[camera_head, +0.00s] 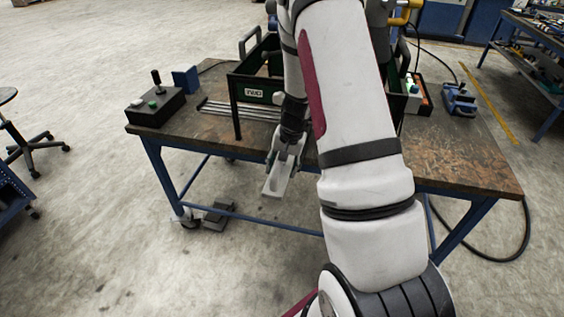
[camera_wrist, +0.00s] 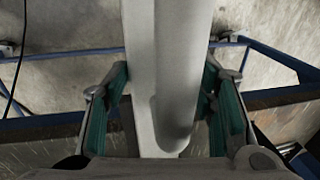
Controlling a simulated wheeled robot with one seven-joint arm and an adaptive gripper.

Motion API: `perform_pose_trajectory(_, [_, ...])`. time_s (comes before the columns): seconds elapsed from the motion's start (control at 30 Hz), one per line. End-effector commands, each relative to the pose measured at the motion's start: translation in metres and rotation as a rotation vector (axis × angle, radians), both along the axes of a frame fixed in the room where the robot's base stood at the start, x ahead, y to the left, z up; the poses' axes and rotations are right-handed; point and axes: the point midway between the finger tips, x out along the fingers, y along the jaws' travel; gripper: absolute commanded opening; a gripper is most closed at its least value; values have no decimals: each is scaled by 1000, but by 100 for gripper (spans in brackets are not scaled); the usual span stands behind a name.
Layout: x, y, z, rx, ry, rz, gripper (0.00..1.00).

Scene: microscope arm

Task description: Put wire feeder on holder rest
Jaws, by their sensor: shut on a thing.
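My gripper (camera_head: 284,158) hangs at the front edge of the workbench, left of my forearm. It is shut on a light grey, long piece, which I take to be the wire feeder (camera_head: 276,183). In the wrist view the wire feeder (camera_wrist: 172,65) runs between the two green-padded fingers of my gripper (camera_wrist: 166,85), with a rounded bar along a flat side. In the head view its lower end hangs clear of the bench, over the floor. I cannot pick out the holder rest for certain; my arm hides the middle of the bench.
The workbench (camera_head: 455,165) has a dark green frame marked with a label (camera_head: 255,93) on it. A black control box with a joystick (camera_head: 155,105) stands at left, metal rods (camera_head: 240,112) beside the frame, a blue vise (camera_head: 458,99) at right. The bench's front right is bare.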

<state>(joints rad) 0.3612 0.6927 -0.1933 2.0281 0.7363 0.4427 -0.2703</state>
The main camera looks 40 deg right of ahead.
Motion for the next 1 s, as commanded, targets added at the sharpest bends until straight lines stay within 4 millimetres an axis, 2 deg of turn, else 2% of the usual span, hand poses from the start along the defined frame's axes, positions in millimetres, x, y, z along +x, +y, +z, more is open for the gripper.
perform_pose_trajectory(0.1, [-2,1,-13,4,5,-2,0])
perform_pose_trajectory(0.3, [-2,1,-14,6,6,-4,0])
perform_pose_trajectory(0.33, [-4,3,-15,9,9,-4,55])
perform_pose_trajectory(0.4, [-4,2,-15,9,9,-3,71])
perform_pose_trajectory(0.77, [-2,1,-12,5,5,-1,71])
perform_pose_trajectory(0.87, [-3,0,-3,3,3,0,71])
perform_pose_trajectory(1.0, [-6,-2,20,2,1,-2,71])
